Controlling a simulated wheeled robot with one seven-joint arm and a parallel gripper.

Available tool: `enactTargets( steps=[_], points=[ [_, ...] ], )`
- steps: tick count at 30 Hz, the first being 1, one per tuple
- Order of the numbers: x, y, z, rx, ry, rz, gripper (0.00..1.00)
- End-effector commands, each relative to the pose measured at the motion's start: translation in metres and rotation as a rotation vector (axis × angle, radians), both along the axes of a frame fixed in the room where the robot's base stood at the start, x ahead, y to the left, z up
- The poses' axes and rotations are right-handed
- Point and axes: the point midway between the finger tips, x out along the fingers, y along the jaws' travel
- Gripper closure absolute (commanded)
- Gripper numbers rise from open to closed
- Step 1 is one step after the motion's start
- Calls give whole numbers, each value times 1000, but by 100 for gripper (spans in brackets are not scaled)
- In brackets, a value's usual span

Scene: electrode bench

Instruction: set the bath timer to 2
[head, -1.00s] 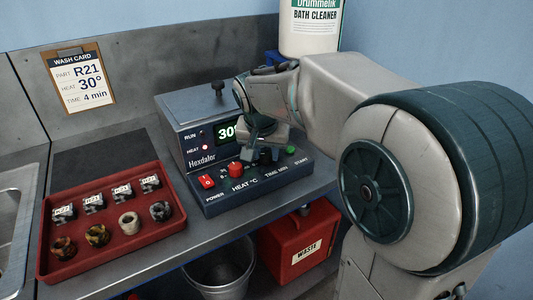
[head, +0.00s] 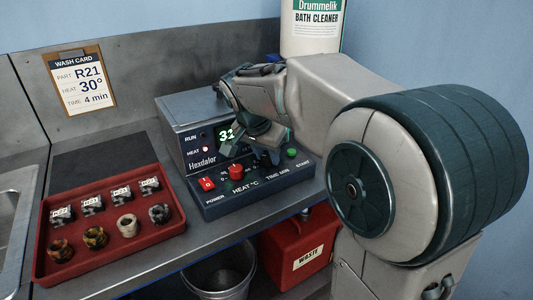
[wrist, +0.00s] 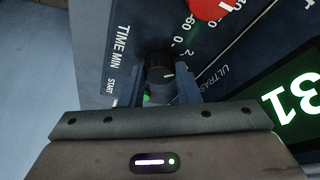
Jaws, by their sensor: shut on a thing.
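The bath unit (head: 181,127) is a grey box with a sloped dark blue control panel (head: 222,205). The black TIME MIN knob (wrist: 158,66) sits between the fingers of my gripper (wrist: 160,88) in the wrist view. My gripper (head: 266,152) is shut on this knob, which it largely hides in the head view. A pale pointer line shows on the knob, turned to the right in the wrist view. A printed 2 shows beside the knob; the exact setting cannot be told. The green display (wrist: 290,98) reads 31.
The red HEAT knob (head: 236,171), red POWER switch (head: 206,184) and green START button (head: 292,153) are close by. A red tray (head: 100,265) of parts stands left. The wash card (head: 85,82) reads R21, 30°, 4 min. A bath cleaner container (head: 311,30) stands behind my arm.

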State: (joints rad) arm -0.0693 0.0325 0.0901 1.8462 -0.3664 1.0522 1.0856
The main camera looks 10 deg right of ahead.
Motion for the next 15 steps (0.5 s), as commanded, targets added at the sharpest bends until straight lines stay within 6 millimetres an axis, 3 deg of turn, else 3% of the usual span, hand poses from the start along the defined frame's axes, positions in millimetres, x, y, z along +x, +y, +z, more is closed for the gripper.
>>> enactTargets(
  steps=[2, 3, 5, 15],
  points=[
    [0, 0, 0, -1, 1, 0, 93],
    [0, 0, 0, -1, 1, 0, 68],
    [0, 0, 0, -1, 1, 0, 51],
    [0, 0, 2, 1, -1, 0, 50]
  ],
)
